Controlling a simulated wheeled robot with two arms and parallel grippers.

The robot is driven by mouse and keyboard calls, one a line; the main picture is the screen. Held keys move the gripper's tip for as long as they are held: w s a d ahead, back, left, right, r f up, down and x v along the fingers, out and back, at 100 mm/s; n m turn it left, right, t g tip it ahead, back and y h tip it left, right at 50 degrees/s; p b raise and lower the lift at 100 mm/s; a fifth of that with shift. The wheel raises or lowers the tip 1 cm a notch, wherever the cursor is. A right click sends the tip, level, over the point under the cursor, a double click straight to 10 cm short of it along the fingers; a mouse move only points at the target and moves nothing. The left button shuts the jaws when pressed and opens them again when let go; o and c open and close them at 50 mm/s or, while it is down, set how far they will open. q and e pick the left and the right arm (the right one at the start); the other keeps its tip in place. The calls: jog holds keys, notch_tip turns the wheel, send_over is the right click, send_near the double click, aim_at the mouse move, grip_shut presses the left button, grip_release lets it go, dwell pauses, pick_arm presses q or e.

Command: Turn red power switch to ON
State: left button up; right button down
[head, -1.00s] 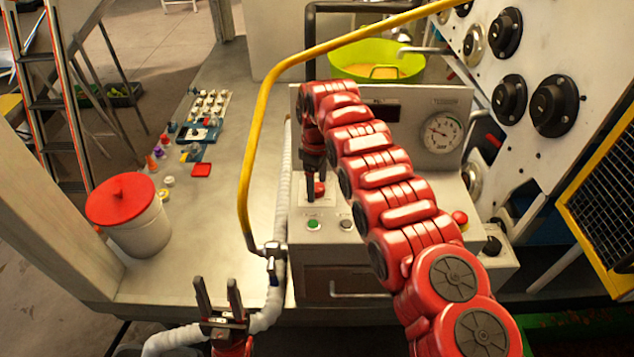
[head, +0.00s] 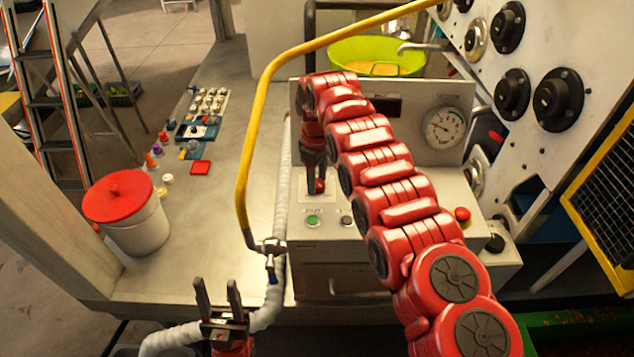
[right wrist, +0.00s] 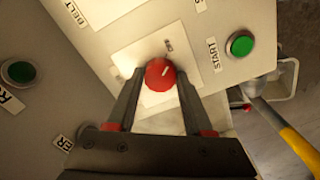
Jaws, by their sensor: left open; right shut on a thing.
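The red power switch (right wrist: 160,73) is a round red knob with a pale pointer mark, on a light plate (right wrist: 125,62) of the control panel. In the right wrist view the pointer slants; the plate's lettering is too small to read fully. My right gripper (right wrist: 158,84) is shut on the knob, one finger on each side. In the head view my right gripper (head: 315,185) points down at the panel, and the red knob (head: 319,186) shows partly beside its fingers. My left gripper (head: 218,297) is open and empty at the front, away from the panel.
A green start button (right wrist: 240,45) sits near the switch. A red button (head: 462,214) and a gauge (head: 444,126) are to the right on the panel. A yellow pipe (head: 253,135) arches left of my right arm. A white bucket with a red lid (head: 118,197) stands at left.

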jog(key=m+b, duration=0.1)
jog(key=m, duration=0.1)
jog(key=shift+f+m+b, duration=0.15)
jog(key=shift+m+b, duration=0.15)
jog(key=shift+b, duration=0.05)
jog(key=m, duration=0.2)
jog(key=shift+m, duration=0.4)
jog(key=m, duration=0.5)
jog(key=shift+r, duration=0.2)
jog(key=m, duration=0.5)
jog(key=shift+m, duration=0.3)
jog(key=shift+c, duration=1.5)
grip_release()
